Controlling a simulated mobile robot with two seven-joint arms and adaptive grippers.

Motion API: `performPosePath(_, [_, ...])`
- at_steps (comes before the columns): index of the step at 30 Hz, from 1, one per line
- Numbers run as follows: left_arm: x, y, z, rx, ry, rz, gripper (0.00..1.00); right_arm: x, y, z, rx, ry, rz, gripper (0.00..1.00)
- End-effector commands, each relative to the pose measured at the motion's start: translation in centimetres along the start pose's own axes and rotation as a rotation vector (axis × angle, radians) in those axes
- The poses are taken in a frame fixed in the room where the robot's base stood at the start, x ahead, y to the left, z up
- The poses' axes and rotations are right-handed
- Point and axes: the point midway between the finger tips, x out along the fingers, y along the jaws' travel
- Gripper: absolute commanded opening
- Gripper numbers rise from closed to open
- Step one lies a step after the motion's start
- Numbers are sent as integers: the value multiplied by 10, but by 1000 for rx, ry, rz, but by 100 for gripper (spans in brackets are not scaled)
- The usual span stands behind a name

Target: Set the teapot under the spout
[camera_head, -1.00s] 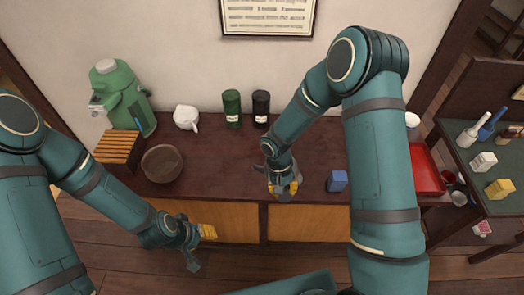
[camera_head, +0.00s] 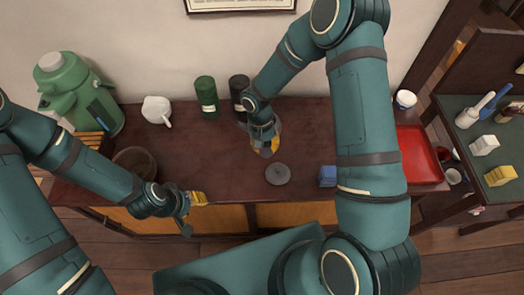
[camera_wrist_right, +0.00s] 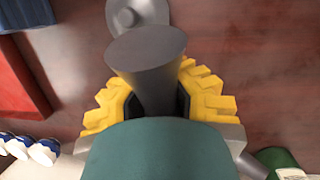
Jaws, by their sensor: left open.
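The green dispenser with its spout (camera_head: 80,92) stands at the far left of the table. A small white pot (camera_head: 157,110) stands to its right. My right gripper (camera_head: 266,148) is over the middle of the table. A grey round lid with a knob (camera_head: 278,174) lies in front of this gripper. My left gripper (camera_head: 191,205) is open and empty at the table's front edge.
A dark bowl (camera_head: 134,160) and a slatted wooden stand are partly behind my left arm. Green (camera_head: 207,97) and black (camera_head: 239,95) canisters stand behind the right gripper. A blue block (camera_head: 327,176) and red tray (camera_head: 418,157) are right. The table's left middle is clear.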

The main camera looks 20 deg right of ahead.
Motion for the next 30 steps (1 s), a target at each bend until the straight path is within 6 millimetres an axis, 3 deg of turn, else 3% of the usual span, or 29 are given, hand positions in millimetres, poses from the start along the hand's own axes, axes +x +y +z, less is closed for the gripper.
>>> performPosePath(15, [7,-2,3,2,-7,1,47,53,-7,-13,1,-1,0,0])
performPosePath(26, [10,-3,4,3,-9,1,47,56,-8,-14,1,1,-1,0])
performPosePath(27, [10,-4,4,3,-9,1,47,57,-8,-14,1,1,0,4])
performPosePath(30, [9,-3,4,3,-9,1,47,56,-8,-14,1,1,-1,34])
